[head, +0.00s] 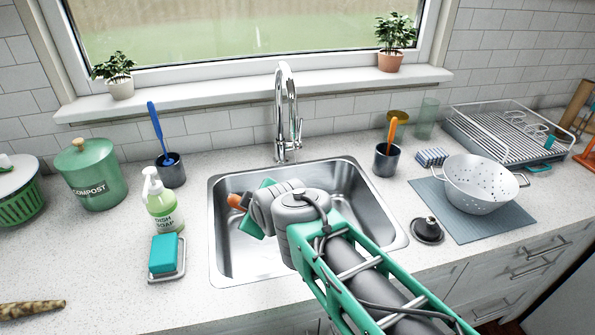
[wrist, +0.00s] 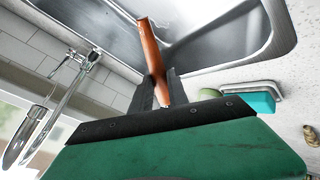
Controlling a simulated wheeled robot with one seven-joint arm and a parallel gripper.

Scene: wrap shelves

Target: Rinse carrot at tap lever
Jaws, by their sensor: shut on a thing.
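An orange carrot (head: 234,201) shows at the left end of my gripper, over the left part of the sink basin (head: 342,190). In the wrist view the carrot (wrist: 152,52) sticks out between the dark fingers of my gripper (wrist: 156,90), which is shut on it. The head view mostly hides the fingers behind my wrist. The chrome tap (head: 287,92) stands behind the sink, with its lever (head: 299,130) on the right side. The tap also shows at the left of the wrist view (wrist: 55,115), apart from the carrot. I see no clear water stream.
A soap bottle (head: 164,205) and a teal sponge (head: 164,254) on a dish stand left of the sink. A dark cup (head: 386,160), a drain plug (head: 427,230) and a white colander (head: 481,188) stand to the right. The window sill (head: 240,95) runs behind the tap.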

